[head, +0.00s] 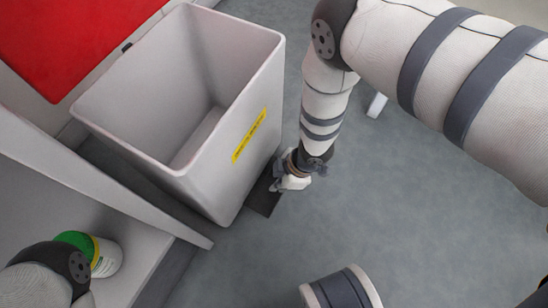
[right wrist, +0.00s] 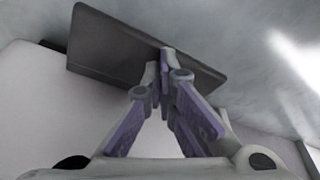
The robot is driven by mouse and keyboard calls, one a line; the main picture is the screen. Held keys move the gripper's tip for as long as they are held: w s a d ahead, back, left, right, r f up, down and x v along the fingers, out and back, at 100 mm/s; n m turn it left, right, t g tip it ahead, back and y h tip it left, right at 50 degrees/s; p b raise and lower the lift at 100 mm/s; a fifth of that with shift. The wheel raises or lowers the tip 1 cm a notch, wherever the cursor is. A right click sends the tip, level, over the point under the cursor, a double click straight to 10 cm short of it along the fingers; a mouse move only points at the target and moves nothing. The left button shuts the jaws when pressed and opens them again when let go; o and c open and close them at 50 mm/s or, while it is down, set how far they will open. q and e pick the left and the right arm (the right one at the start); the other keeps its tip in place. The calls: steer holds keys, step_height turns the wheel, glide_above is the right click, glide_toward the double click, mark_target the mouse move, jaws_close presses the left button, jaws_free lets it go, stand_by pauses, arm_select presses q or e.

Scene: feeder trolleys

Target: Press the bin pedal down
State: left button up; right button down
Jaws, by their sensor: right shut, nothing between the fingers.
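The bin (head: 228,160) is a pale grey, open-topped box with a yellow label, and I see down into its empty inside. Its pedal is a dark flat plate (head: 262,198) low at the bin's front right side. My right gripper (head: 290,184) is shut and empty, low beside the bin at the pedal's right edge. In the right wrist view the closed fingertips (right wrist: 167,56) overlap the dark pedal plate (right wrist: 115,45); I cannot tell whether they touch it. My left gripper is out of view; only part of the left arm shows at lower left.
A red panel (head: 70,35) lies along the bin's far left edge. A pale shelf or trolley (head: 120,270) at lower left holds a green-topped white container (head: 107,258). Grey floor (head: 400,210) lies open to the right.

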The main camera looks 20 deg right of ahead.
arm_select(q)
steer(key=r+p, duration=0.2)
steer(key=p, duration=0.1)
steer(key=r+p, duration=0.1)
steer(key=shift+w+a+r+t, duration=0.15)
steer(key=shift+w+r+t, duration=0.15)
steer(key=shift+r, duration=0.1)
arm_select(e)
step_height(320, 180, up, 8)
steer(key=shift+f, duration=0.1)
stand_by(0.6)
